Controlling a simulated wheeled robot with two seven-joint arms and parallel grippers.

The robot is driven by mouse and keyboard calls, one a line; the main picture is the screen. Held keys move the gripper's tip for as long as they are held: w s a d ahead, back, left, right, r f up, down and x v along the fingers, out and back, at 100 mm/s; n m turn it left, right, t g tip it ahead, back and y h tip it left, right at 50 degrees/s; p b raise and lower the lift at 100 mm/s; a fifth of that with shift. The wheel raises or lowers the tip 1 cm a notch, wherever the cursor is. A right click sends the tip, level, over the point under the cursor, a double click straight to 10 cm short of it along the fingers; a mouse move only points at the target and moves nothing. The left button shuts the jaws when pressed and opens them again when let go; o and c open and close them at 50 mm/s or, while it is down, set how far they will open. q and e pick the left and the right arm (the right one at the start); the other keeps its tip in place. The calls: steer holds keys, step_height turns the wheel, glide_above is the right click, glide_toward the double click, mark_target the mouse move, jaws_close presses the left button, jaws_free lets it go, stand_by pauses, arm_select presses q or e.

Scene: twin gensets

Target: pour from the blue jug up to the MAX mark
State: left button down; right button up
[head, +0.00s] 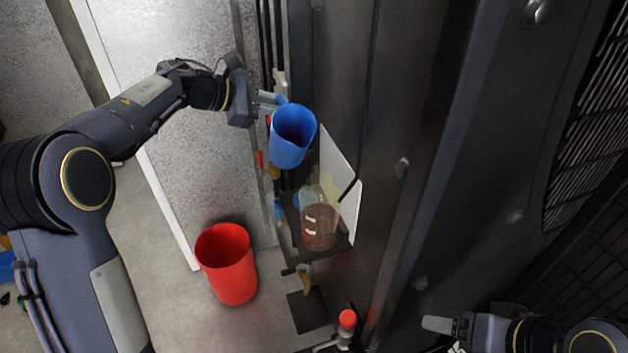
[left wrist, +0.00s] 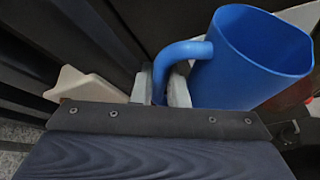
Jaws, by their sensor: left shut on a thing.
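The blue jug (head: 293,140) hangs in the air, close to upright, above and slightly left of a clear vessel (head: 319,226). My left gripper (head: 271,103) is shut on its handle; the left wrist view shows the handle between the finger pads (left wrist: 164,87), with the jug body (left wrist: 240,75) to the right. The jug's inside is dark, and its level cannot be told. The clear vessel holds reddish-brown liquid low down and has small white marks; no lettering is readable. My right gripper (head: 444,325) is at the lower right, away from both; its finger opening is unclear.
The vessel stands on a dark shelf (head: 344,246) with a white panel (head: 341,168) behind it. A red bucket (head: 228,268) stands on the floor to the left. A red-topped object (head: 347,319) is below the shelf. A dark cabinet wall (head: 415,130) closes the right side.

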mark_target(280, 97)
arm_select(q)
steer(key=s+r, duration=0.1)
steer(key=s+d+r+m, duration=0.1)
steer(key=shift+r+t, duration=0.3)
steer(key=shift+s+d+r+m+t+y, duration=0.1)
steer(key=shift+s+r+m+t+y, duration=0.15)
steer(key=shift+r, duration=0.15)
steer(key=shift+s+d+r+m+t+y, duration=0.15)
steer(key=shift+r+m, duration=0.1)
steer(key=shift+r, duration=0.15)
steer(key=shift+s+r+m+b, duration=0.2)
steer(key=shift+r+m+b, duration=0.2)
steer(key=shift+r, duration=0.15)
steer(key=shift+s+d+r+m+t+y+b, duration=0.15)
steer(key=shift+s+d+r+m+t+b, duration=0.1)
steer(key=shift+s+r+m+t+b, duration=0.25)
steer(key=shift+s+d+r+m+t+y+b, duration=0.2)
steer(key=shift+r+t+b, duration=0.15)
steer(key=shift+r, duration=0.35)
steer(key=shift+s+d+r+m+t+b, duration=0.25)
steer(key=shift+s+r+m+b, duration=0.25)
steer(key=shift+r+b, duration=0.1)
stand_by(1.9)
steer(key=shift+r, duration=0.25)
stand_by(0.6)
steer(key=shift+s+d+r+m+t+b, duration=0.2)
steer(key=shift+m+t+b, duration=0.1)
steer(key=shift+b, duration=0.1)
stand_by(0.6)
